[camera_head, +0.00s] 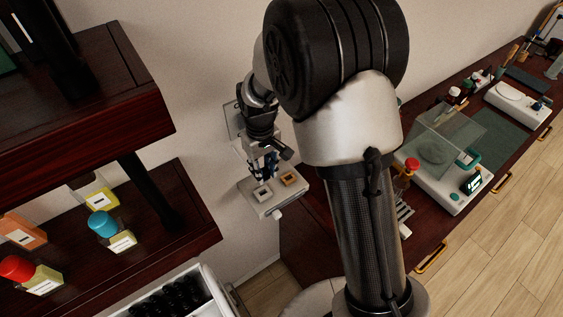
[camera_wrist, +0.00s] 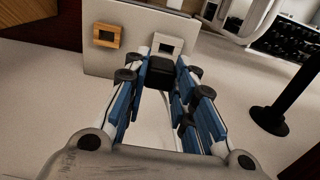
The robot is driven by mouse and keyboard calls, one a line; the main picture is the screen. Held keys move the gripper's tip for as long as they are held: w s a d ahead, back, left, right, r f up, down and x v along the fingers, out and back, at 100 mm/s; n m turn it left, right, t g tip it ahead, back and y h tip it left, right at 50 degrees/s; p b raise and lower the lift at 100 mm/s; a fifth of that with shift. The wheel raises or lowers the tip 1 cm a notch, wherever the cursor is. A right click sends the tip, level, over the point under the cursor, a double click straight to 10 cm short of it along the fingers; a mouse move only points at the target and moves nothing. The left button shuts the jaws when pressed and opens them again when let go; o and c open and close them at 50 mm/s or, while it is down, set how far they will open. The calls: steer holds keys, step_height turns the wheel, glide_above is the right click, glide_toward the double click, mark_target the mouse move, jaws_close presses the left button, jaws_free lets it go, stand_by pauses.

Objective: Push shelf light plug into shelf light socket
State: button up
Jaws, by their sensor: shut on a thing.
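My gripper (camera_wrist: 162,72) is shut on a black block-shaped plug (camera_wrist: 160,73), held between its blue-padded fingers. A pale panel (camera_wrist: 133,65) carries two square sockets. One has a white frame (camera_wrist: 164,43) and a dark opening; the other, to its left, has a tan frame (camera_wrist: 107,35). The plug lies just below the white-framed socket in the wrist view; I cannot tell whether it touches the panel. In the head view my gripper (camera_head: 265,165) is just above the panel (camera_head: 275,199), near the white-framed (camera_head: 262,194) and tan-framed (camera_head: 289,179) sockets. The plug is not clear there.
A dark wooden shelf unit (camera_head: 200,226) with colour-capped bottles (camera_head: 102,224) stands at left. A white bin (camera_head: 200,277) of dark items is below. A bench at right holds a balance (camera_head: 449,187) and other lab things. A black post (camera_wrist: 283,105) stands right in the wrist view.

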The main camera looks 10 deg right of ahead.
steer(key=shift+s+a, duration=0.2)
steer(key=shift+a, duration=0.3)
steer(key=shift+r, duration=0.1)
steer(key=shift+f+b, duration=1.45)
steer(key=shift+f, duration=0.7)
steer(key=shift+f+b, duration=0.85)
steer(key=shift+f, duration=0.4)
steer(key=o, duration=1.1)
steer(key=shift+r, duration=0.1)
